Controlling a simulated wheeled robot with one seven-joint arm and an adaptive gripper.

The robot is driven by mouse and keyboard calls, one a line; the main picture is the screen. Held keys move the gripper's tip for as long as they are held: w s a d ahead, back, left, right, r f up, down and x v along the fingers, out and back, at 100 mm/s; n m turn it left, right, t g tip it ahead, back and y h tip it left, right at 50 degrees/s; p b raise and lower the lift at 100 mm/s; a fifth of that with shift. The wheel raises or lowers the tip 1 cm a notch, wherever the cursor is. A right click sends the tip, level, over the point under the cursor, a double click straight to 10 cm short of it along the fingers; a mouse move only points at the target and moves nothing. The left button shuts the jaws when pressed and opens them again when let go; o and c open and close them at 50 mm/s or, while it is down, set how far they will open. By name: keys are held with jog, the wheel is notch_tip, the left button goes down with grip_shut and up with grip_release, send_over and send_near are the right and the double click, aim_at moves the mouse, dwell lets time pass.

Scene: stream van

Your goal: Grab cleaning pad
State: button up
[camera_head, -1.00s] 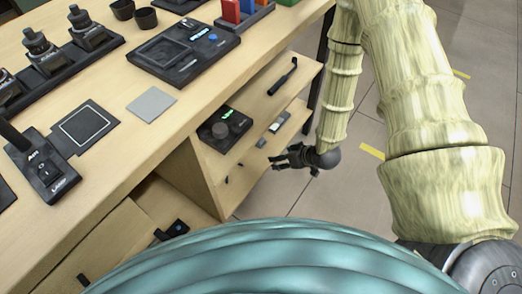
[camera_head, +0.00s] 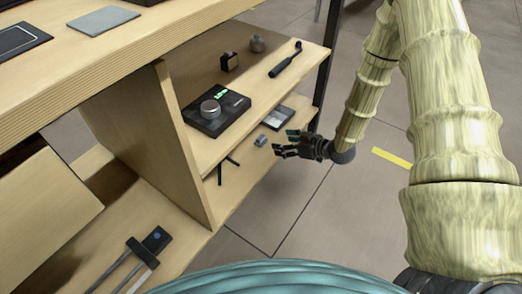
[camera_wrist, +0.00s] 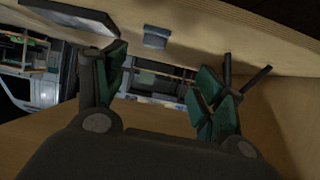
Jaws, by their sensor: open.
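A small grey block (camera_head: 261,140), perhaps the cleaning pad, lies near the front edge of the lower shelf. In the wrist view the block (camera_wrist: 156,37) sits beyond and between my fingertips, apart from them. A flat grey square (camera_head: 102,20) on the table top could also be a pad; I cannot tell which is meant. My gripper (camera_head: 286,144) is open and empty, just right of the lower shelf's edge. Its two green-padded fingers also show spread in the wrist view (camera_wrist: 160,70).
On the lower shelf are a dark-rimmed flat tray (camera_head: 278,118) and a small black tripod (camera_head: 229,165). The upper shelf (camera_head: 245,85) holds a black knob device (camera_head: 217,113) and a black handled tool (camera_head: 286,60). Open floor (camera_head: 330,215) lies right of the shelves.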

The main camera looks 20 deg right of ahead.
aim_at(263, 138)
jog(key=shift+n+t+y, duration=0.3)
jog(key=shift+n, duration=0.1)
jog(key=w+f+b, duration=0.1)
jog(key=w+a+f+b, duration=0.1)
jog(key=w+b, duration=0.1)
jog(key=w+f+b, duration=0.1)
jog(key=shift+w+a+f+b, duration=0.3)
jog(key=shift+f+b, duration=0.05)
jog(key=shift+b, duration=0.05)
jog(key=shift+r+b+x, duration=0.15)
jog(key=shift+b+x, duration=1)
jog(key=shift+x, duration=0.4)
jog(key=shift+r+b+x, duration=0.1)
jog(key=shift+b+x, duration=1.05)
jog(key=shift+x, duration=0.45)
jog(key=shift+a, duration=0.1)
jog(key=c, duration=1)
